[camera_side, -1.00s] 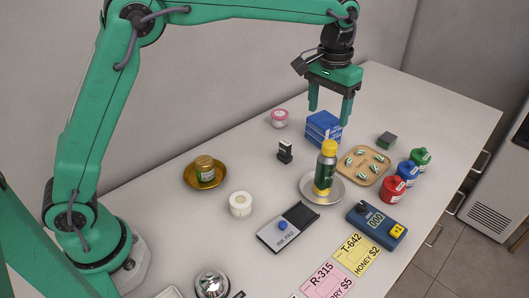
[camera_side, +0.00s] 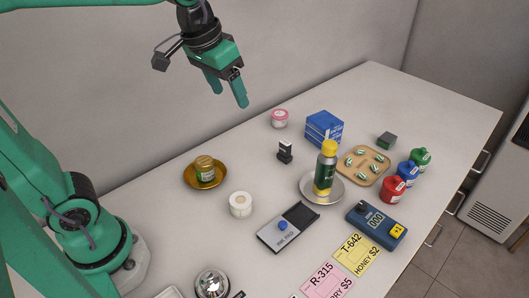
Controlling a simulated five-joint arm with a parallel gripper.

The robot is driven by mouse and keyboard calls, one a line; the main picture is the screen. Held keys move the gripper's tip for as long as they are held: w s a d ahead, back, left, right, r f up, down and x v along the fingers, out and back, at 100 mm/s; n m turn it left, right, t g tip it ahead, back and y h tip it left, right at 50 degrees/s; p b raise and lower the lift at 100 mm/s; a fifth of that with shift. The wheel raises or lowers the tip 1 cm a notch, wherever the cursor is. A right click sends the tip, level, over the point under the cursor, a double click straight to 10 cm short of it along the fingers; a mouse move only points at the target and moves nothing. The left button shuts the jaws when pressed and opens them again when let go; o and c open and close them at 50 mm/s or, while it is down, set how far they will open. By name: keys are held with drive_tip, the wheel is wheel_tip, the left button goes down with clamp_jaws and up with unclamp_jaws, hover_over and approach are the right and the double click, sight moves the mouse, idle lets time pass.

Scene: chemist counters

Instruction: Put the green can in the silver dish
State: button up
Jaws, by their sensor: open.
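The green can (camera_side: 326,172), with a yellow cap and a yellow base, stands upright in the silver dish (camera_side: 308,193) near the middle of the counter. My gripper (camera_side: 229,97) is open and empty. It hangs high above the counter, up and to the left of the can and well apart from it. Nothing hides the can, and the dish rim shows around its base.
A gold dish (camera_side: 190,180) holds a small jar (camera_side: 204,168). A white roll (camera_side: 240,204), a black stamp (camera_side: 285,152), blue boxes (camera_side: 324,129), a wooden tray (camera_side: 350,167) and a blue label device (camera_side: 375,225) surround the silver dish.

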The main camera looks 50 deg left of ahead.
drive_tip(key=s+a+f+t, duration=0.1)
drive_tip(key=s+a+f, duration=0.1)
drive_tip(key=s, duration=0.3)
drive_tip(key=s+a+f+t, duration=0.1)
drive_tip(key=s+f, duration=0.2)
drive_tip(key=s, duration=0.2)
drive_tip(key=shift+s+a, duration=0.35)
drive_tip(key=shift+s, duration=0.05)
